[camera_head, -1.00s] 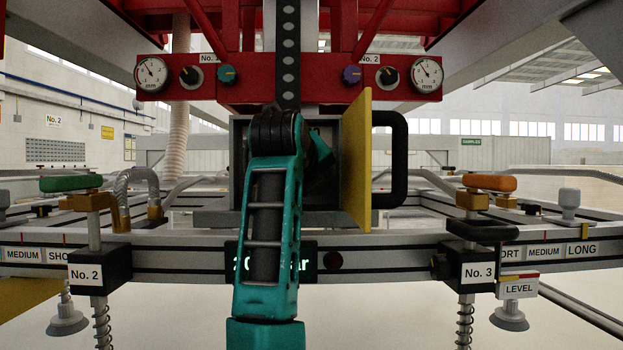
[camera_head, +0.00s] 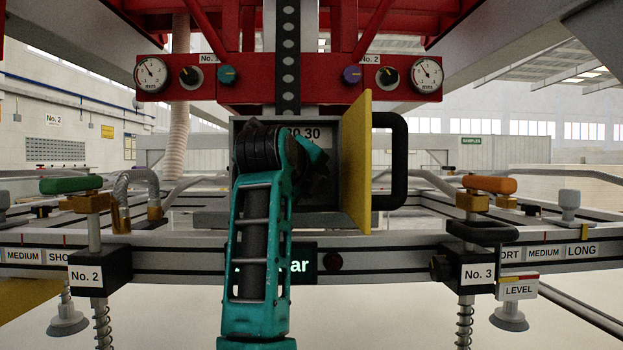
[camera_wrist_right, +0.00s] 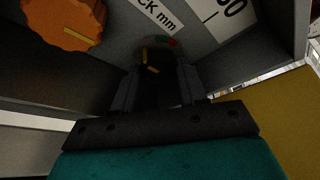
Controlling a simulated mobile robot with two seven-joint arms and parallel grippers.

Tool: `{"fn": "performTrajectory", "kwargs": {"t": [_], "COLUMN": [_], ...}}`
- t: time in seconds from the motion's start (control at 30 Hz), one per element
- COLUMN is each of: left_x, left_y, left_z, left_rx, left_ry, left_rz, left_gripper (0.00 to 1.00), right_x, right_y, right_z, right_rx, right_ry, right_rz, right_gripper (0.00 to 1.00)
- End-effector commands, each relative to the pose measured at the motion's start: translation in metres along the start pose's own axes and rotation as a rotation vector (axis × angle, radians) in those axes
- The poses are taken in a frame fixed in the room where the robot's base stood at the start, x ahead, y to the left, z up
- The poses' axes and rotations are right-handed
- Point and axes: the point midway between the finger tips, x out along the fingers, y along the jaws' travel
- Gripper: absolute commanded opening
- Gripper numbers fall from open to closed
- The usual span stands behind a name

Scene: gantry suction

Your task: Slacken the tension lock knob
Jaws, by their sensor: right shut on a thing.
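My right arm rises in the middle of the head view and bends into an open grey box (camera_head: 237,200). In that view the gripper is dark and hard to make out inside the box. In the right wrist view, my right gripper (camera_wrist_right: 160,90) is shut on a dark knob (camera_wrist_right: 158,72) with a yellow pointer mark, taken to be the tension lock knob. A small green and red mark shows just behind it. The fingers hide the knob's sides. My left gripper is not in view.
An orange knob (camera_wrist_right: 65,22) sits near, at upper left in the wrist view. The box's yellow door (camera_head: 356,160) stands open, with a black handle (camera_head: 399,160) to its right. A red panel (camera_head: 300,88) with gauges hangs above. A rail (camera_head: 400,247) crosses below.

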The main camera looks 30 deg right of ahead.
Motion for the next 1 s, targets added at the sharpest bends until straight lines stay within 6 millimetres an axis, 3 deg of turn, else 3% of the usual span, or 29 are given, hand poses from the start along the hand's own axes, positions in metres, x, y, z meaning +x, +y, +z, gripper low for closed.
{"fn": "performTrajectory", "kwargs": {"t": [0.4,1.0], "left_x": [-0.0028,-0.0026], "left_y": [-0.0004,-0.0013], "left_z": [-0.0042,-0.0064], "left_rx": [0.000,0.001], "left_ry": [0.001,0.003], "left_rz": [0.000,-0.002], "left_gripper": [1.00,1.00], "right_x": [-0.0001,-0.0001], "right_y": [0.0016,0.0015], "right_z": [0.0000,-0.0002], "right_rx": [-0.227,-0.280], "right_ry": [0.000,0.000], "right_rz": [-0.091,-0.114], "right_gripper": [0.11,0.11]}}
